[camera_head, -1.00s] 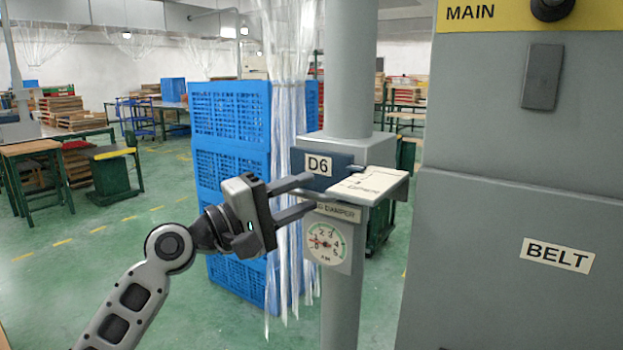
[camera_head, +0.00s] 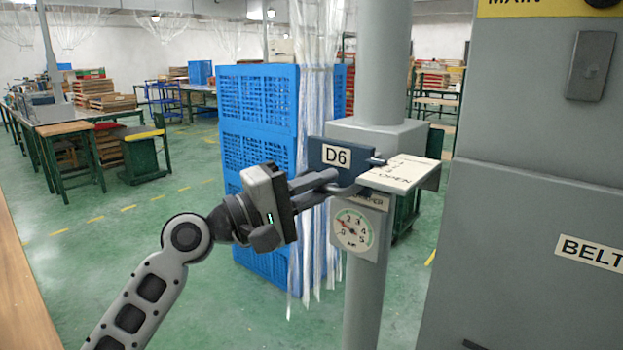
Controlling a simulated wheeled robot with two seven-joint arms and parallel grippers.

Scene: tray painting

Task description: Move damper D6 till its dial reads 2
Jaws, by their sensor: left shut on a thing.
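Damper D6 is a grey box on a vertical pipe, with a dark blue handle plate (camera_head: 335,158) labelled D6. A pale plate (camera_head: 402,172) with printed lettering, including OPEN, sticks out to its right. Below hangs a round white dial (camera_head: 354,229) numbered 0 to 5. A reddish mark shows at its low left side, but the needle is too small to read surely. My left gripper (camera_head: 335,182) reaches in from the left, its fingers closed together at the lower edge of the D6 handle. The fingers hide part of the grip. My right gripper is not in view.
A large grey cabinet (camera_head: 540,230) with a BELT label stands close on the right. A blue crate stack (camera_head: 258,110) and a clear strip curtain (camera_head: 312,100) stand behind the damper. Open green floor (camera_head: 130,240) lies to the left. A wooden edge (camera_head: 20,290) shows at lower left.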

